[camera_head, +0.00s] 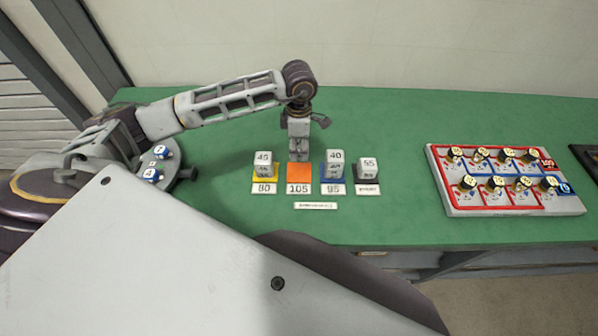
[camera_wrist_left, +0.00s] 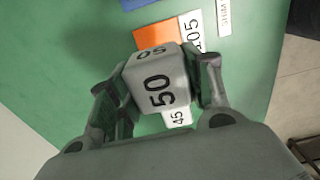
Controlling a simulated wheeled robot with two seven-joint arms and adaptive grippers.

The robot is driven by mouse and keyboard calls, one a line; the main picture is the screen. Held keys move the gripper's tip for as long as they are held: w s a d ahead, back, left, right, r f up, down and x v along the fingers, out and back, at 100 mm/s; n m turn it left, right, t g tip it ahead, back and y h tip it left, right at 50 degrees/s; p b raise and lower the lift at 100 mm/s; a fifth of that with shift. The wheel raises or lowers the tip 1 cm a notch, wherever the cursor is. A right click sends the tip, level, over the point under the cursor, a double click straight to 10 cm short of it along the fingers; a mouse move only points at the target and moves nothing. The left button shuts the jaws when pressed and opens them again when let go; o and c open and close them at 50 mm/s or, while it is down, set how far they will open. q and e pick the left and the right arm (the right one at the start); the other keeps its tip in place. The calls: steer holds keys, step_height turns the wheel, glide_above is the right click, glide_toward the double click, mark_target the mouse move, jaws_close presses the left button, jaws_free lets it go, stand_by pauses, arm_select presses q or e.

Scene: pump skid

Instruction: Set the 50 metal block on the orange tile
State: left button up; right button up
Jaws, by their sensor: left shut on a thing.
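My left gripper (camera_head: 299,152) points down at the far edge of the orange tile (camera_head: 299,174). In the left wrist view its fingers are shut on the sides of the metal block marked 50 (camera_wrist_left: 160,88). The block's numbers face the wrist camera; in the head view I cannot make the block out clearly. In the wrist view the orange tile (camera_wrist_left: 150,37) lies beyond the block, partly hidden by it, with the 105 label beside it. I cannot tell whether the block touches the tile. My right gripper is not in view.
Blocks marked 45 (camera_head: 263,158), 40 (camera_head: 335,157) and 55 (camera_head: 367,165) stand on the neighbouring tiles, close on both sides of the orange one. A red-and-blue framed tray (camera_head: 460,209) with several round pieces lies at the right. The green top between is clear.

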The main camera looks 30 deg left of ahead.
arm_select(q)
steer(key=p, duration=0.1)
glide_above(299, 172)
step_height(299, 172, down, 6)
steer(key=shift+r, duration=0.1)
steer(key=shift+f, duration=0.2)
stand_by(0.3)
steer(key=shift+f, duration=0.55)
step_height(299, 172, down, 2)
steer(key=shift+f+p, duration=0.15)
steer(key=shift+p, duration=0.2)
steer(key=shift+f, duration=0.15)
steer(key=shift+f, duration=0.2)
